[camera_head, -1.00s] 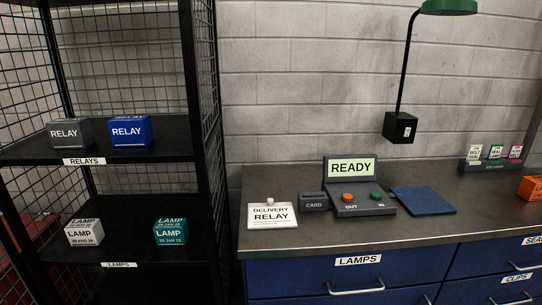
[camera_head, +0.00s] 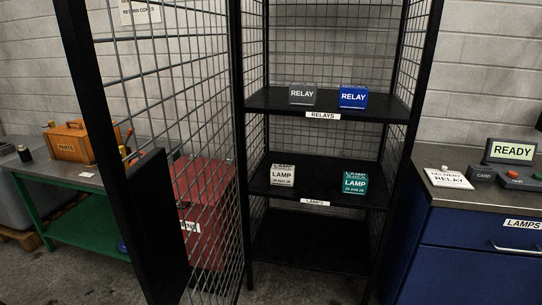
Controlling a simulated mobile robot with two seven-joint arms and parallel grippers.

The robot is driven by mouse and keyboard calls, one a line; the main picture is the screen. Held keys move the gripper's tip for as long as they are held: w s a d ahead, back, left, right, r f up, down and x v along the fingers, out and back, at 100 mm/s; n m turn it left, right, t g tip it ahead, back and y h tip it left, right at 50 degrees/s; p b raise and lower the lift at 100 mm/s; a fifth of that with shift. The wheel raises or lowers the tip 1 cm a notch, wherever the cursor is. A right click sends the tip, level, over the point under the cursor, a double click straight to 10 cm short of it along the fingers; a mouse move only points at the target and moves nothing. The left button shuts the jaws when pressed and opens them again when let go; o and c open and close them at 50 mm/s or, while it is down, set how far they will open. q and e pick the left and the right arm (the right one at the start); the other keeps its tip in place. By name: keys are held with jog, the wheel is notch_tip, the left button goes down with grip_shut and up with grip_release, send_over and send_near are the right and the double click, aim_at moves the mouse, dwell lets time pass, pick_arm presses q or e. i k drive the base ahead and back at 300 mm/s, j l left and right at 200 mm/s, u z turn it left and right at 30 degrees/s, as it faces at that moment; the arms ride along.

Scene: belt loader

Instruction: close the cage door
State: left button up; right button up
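The cage (camera_head: 419,85) is a black frame with mesh sides and dark shelves. Its mesh door (camera_head: 190,110) stands wide open, swung out to the left from the cage's left post. A black plate (camera_head: 160,215) sits on the door's free-edge bar. On the upper shelf are a grey relay box (camera_head: 303,94) and a blue relay box (camera_head: 353,96). On the lower shelf are a white lamp box (camera_head: 282,175) and a green lamp box (camera_head: 355,182). Neither of my grippers shows in the view.
Behind the door mesh stands a red cabinet or bin (camera_head: 207,190). At the left is a green table (camera_head: 75,228) with an orange parts box (camera_head: 70,143). At the right is a blue counter (camera_head: 455,262) with a READY device (camera_head: 512,151). Floor shows in front of the cage.

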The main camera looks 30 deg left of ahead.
aim_at(141, 196)
jog(key=k+j, duration=0.1)
jog(key=j, duration=1)
jog(key=j+u, duration=0.1)
jog(key=j, duration=0.95)
jog(key=i+j, duration=0.15)
jog(key=j, duration=0.25)
jog(key=k+l, duration=0.4)
jog(key=k+j+z, duration=0.05)
jog(key=k, duration=0.05)
